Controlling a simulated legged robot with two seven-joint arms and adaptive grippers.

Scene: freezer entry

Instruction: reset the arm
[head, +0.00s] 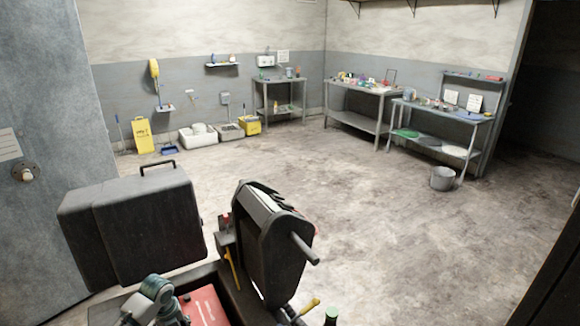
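Neither of my grippers can be made out in the head view, and no arm is clearly seen coming in from either side. What they hold, if anything, is out of sight.
Close in front stand a dark hard case (135,228) and a bulky dark object (270,240) with a grey rod. Below them a box holds a red item (204,306) and tools. Workbenches (360,92) and a bucket (444,178) are at the back right. The middle floor is clear.

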